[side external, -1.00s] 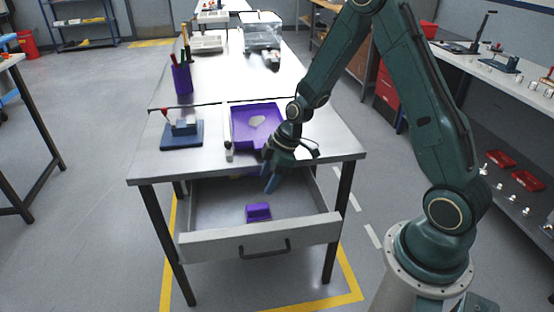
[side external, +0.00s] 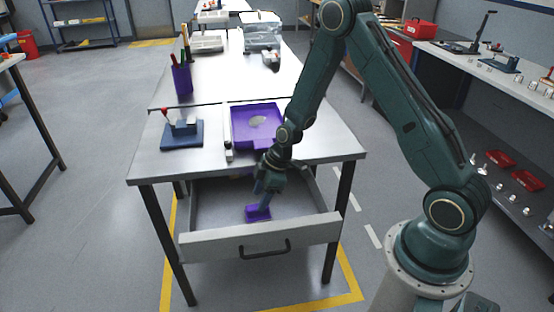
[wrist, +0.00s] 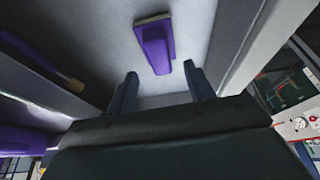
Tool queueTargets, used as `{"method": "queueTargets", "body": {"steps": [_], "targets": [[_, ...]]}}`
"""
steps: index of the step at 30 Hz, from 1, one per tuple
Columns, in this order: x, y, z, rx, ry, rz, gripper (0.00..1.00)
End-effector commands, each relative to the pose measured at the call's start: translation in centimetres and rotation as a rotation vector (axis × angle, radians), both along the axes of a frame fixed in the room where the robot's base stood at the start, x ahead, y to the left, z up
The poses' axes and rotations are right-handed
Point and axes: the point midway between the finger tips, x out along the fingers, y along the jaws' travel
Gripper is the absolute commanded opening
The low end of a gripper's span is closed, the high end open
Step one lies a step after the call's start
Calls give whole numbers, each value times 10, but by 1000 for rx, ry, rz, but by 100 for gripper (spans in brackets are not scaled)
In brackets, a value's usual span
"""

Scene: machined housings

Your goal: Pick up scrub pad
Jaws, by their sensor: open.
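The scrub pad (side external: 258,214) is a small purple block with a raised grip on a flat base. It lies on the floor of the open drawer (side external: 210,210). In the wrist view the scrub pad (wrist: 155,45) shows ahead of the fingertips, roughly centred between them, with a pale edge along its base. My gripper (side external: 262,193) reaches down into the drawer just above the pad, and in the side view it overlaps the pad's top edge. In the wrist view my gripper (wrist: 160,82) is open and empty, with a finger to each side and a gap to the pad.
The drawer's front panel (side external: 262,238) with a dark handle and its side walls stand around the pad. The table edge lies above the drawer. On the table are a purple tray (side external: 240,140), a blue fixture (side external: 182,134) and a purple pen cup (side external: 182,80).

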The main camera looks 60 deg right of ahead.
Motion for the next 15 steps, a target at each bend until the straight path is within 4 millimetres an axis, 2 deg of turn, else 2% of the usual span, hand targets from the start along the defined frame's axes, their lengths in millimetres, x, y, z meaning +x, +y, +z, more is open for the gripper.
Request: {"method": "queueTargets", "body": {"steps": [9, 15], "targets": [[4, 6, -31, 0, 2, 1, 53], [8, 10, -42, -1, 1, 0, 53]]}}
